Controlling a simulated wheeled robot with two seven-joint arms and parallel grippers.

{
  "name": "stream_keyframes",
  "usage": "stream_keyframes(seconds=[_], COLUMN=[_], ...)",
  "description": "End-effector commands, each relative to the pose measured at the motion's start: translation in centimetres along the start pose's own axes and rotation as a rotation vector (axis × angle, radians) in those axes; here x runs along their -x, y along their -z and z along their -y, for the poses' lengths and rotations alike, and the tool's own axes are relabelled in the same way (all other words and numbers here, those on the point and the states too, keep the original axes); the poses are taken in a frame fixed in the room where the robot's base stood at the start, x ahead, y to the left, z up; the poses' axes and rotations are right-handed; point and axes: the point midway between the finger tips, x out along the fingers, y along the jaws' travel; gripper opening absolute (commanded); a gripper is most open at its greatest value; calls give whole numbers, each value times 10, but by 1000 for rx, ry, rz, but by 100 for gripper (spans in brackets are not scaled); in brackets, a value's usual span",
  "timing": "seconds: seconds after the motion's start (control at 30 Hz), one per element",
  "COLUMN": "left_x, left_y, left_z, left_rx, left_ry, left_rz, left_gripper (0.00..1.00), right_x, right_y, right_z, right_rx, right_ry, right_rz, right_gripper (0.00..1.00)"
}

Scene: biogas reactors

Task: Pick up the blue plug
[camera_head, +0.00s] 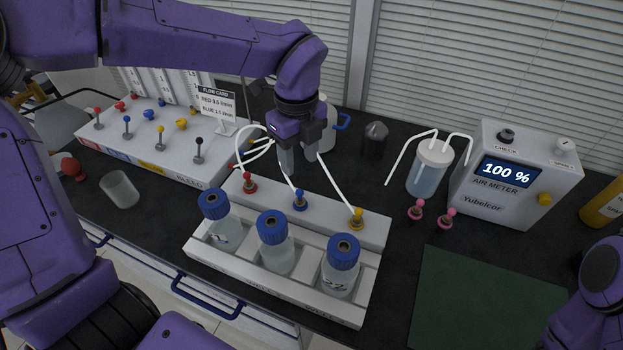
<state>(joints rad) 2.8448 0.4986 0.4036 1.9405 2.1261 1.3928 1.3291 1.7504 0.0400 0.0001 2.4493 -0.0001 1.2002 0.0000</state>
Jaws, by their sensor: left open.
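The blue plug (299,199) stands upright in the middle of the white rack's (253,204) rear ledge, with a white tube running up from it. A red plug (249,182) stands to its left and a yellow plug (357,217) to its right. My left gripper (298,168) points down above and behind the blue plug, its fingers apart and apparently empty. The white tubes pass close by the fingers. My right arm shows at the lower right edge, but its gripper is out of view.
Several blue-capped bottles (273,228) stand in the rack's front. A flow panel (150,140) with a card (216,100) is behind left. An air meter (515,175), a jar (430,168) and pink plugs (416,209) are right. A green mat (485,300) lies bare.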

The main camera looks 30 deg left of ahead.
Motion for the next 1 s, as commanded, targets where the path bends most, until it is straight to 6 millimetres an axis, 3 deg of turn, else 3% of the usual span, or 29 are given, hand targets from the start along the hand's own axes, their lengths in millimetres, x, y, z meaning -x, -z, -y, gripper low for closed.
stream_keyframes(seconds=[0.2, 0.37, 0.6, 0.83, 0.87, 1.0], left_x=[-39, -57, -96, -101, -101, -101], left_y=[-2, 0, 2, 3, 3, 3], left_z=[-2, 0, 3, 4, 4, 4], left_rx=[3, 2, 1, 1, 0, 0], left_ry=[-5, -7, -5, -1, -1, -1], left_rz=[0, -1, -1, -1, -1, -1], left_gripper=[49, 49, 49, 49, 46, 0], right_x=[6, 13, 23, 22, 22, 22], right_y=[2, 5, 9, 8, 8, 8], right_z=[-1, -2, -2, -2, -2, -2], right_rx=[1, 1, 0, 0, 0, 0], right_ry=[-1, -1, -1, -1, -1, -1], right_rz=[2, 2, 1, 1, 1, 1], right_gripper=[88, 88, 88, 88, 88, 88])
